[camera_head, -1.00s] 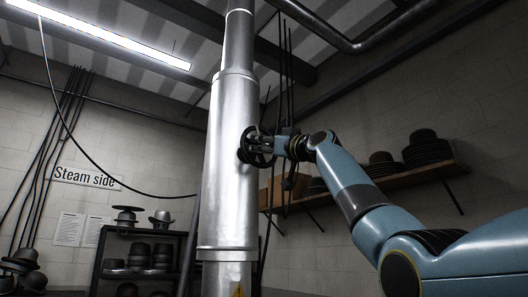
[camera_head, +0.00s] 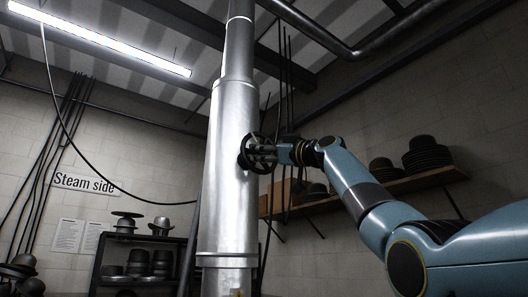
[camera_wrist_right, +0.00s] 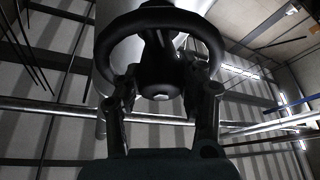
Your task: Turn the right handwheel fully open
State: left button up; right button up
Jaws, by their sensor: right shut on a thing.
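The right handwheel (camera_head: 246,152) is a dark round wheel on the right side of a tall silver steam column (camera_head: 229,190). In the right wrist view the handwheel (camera_wrist_right: 160,20) fills the upper middle, with its hub and spokes facing me. My right gripper (camera_head: 266,153) reaches in from the right and is shut on the handwheel. Its two fingers also show in the right wrist view (camera_wrist_right: 162,95), one on each side of the hub. The exact finger contact on the wheel is dark and hard to make out. My left gripper is not in view.
A wooden shelf (camera_head: 415,181) with dark hats (camera_head: 425,155) runs along the right wall behind my arm. A black rack (camera_head: 120,245) with hats stands at the left. Thin dark pipes hang behind the column. A "Steam side" sign (camera_head: 84,183) is on the left wall.

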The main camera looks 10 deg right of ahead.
jog(key=o, duration=0.9)
jog(key=v, duration=1.2)
jog(key=shift+a+f, duration=0.1)
jog(key=shift+f, duration=0.05)
